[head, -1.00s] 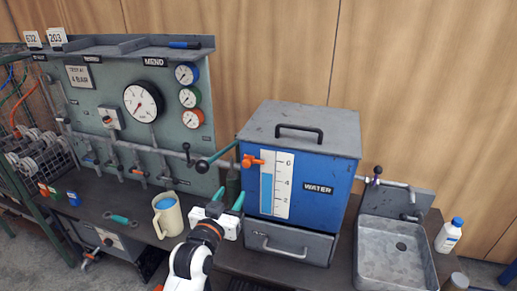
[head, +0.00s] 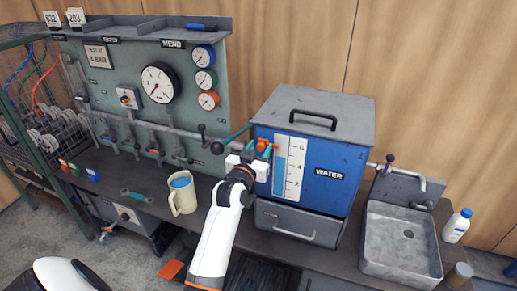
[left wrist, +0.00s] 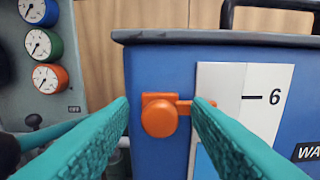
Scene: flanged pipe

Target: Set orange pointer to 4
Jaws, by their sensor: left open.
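The orange pointer (head: 262,146) is on the left side of the blue water tank (head: 332,190), beside its white scale (head: 291,172) marked 2, 4 and 6. In the left wrist view the pointer (left wrist: 160,118) has a round knob and a short arm reaching to the scale, close to the 6 mark. My left gripper (head: 264,149) is open at the pointer. In the left wrist view its teal fingers (left wrist: 162,104) stand on either side of the knob, with visible gaps. The right finger overlaps the pointer arm's tip. My right gripper is not in view.
A cream jug (head: 182,194) stands left of my left arm. A gauge panel (head: 150,105) with pipes and levers is behind it. A grey sink (head: 400,240) and a white bottle (head: 456,226) are to the right.

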